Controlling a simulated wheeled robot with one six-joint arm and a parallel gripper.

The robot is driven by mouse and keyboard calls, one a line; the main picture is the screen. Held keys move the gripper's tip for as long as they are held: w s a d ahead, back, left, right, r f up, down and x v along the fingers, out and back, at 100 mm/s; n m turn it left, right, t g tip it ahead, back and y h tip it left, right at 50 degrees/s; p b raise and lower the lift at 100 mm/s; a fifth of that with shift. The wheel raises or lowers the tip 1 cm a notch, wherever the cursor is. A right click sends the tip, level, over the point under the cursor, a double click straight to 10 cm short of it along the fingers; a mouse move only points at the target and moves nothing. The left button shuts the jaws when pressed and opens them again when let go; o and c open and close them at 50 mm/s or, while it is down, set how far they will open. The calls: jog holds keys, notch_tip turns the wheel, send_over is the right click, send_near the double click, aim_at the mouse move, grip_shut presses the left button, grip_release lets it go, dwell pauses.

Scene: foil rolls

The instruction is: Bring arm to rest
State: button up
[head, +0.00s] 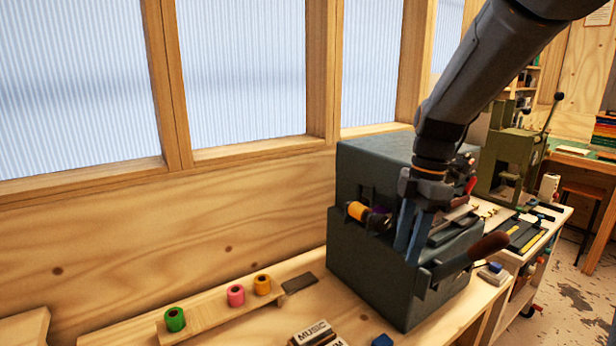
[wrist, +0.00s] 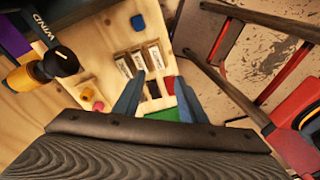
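My gripper (head: 406,252) hangs pointing down in front of the dark green machine (head: 372,268) in the head view. In the wrist view its two blue fingers (wrist: 160,76) stand apart with nothing between them; the bench shows below. A yellow-orange roll (head: 357,211) sits on the machine, left of my gripper, with a purple roll (head: 379,216) behind it, partly hidden. The yellow-orange roll also shows in the wrist view (wrist: 22,77), beside a black knob marked WIND. Green (head: 175,319), pink (head: 235,295) and orange (head: 262,284) rolls stand on a wooden strip on the bench.
A dark handle with a brown grip (head: 490,246) sticks out right of my gripper. Lettered blocks (head: 314,333) lie at the bench's front. A green press (head: 511,160) stands behind on the right. The windowed wall (head: 240,160) is at the back left. The floor at right shows clear patches.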

jog(key=s+f+m+t+h+b, duration=0.1)
jog(key=s+f+m+b, duration=0.2)
jog(key=s+f+m, duration=0.2)
jog(key=s+a+f+m+t+b, duration=0.1)
jog(key=s+f+m+b, duration=0.2)
jog(key=f+m, duration=0.9)
jog(key=s+m, duration=0.2)
jog(key=s, duration=0.1)
jog(key=shift+h, duration=0.4)
